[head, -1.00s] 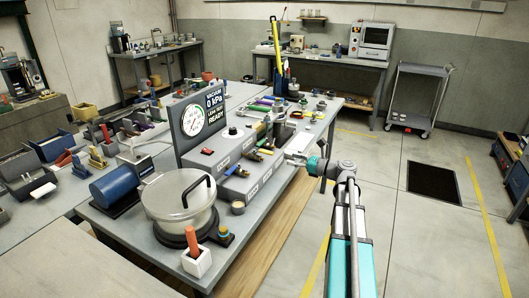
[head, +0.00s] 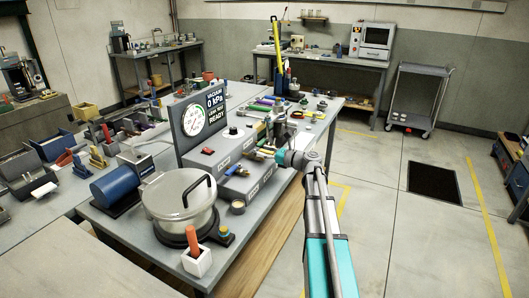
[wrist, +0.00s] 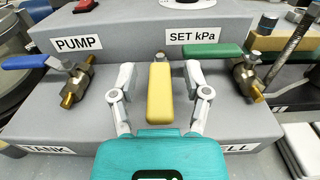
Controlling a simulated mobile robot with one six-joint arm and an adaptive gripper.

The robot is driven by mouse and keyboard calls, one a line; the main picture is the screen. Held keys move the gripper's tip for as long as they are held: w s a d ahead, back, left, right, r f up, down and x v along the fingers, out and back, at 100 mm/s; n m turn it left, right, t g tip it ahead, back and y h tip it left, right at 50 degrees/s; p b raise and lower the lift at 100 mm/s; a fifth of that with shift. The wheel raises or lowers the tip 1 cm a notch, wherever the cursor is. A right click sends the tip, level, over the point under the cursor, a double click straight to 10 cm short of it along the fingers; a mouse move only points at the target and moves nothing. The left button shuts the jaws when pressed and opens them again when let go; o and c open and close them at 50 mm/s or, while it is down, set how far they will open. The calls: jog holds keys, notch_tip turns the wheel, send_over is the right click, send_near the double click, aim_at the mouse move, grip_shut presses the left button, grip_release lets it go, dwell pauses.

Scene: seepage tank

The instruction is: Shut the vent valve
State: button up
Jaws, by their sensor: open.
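The yellow valve handle (wrist: 159,92) is in the middle of the wrist view, between the blue-handled valve and the green-handled valve. It points straight toward my wrist. Its label is hidden behind my gripper, so I cannot read whether it says vent. My gripper (wrist: 160,78) is open, with one finger on each side of the yellow handle and a visible gap on both sides. In the head view my gripper (head: 281,157) is at the right side of the grey console, and its fingers are too small to make out.
The blue handle (wrist: 29,62) by the TANK label and the green handle (wrist: 205,50) by the WELL label lie crosswise, close on either side. The gauge panel (head: 196,118) reads 0 kPa. A lidded pot (head: 180,198) stands nearer on the bench.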

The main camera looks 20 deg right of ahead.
jog(key=shift+w+a, duration=0.15)
jog(key=shift+w, duration=0.05)
jog(key=shift+c, duration=0.2)
grip_shut()
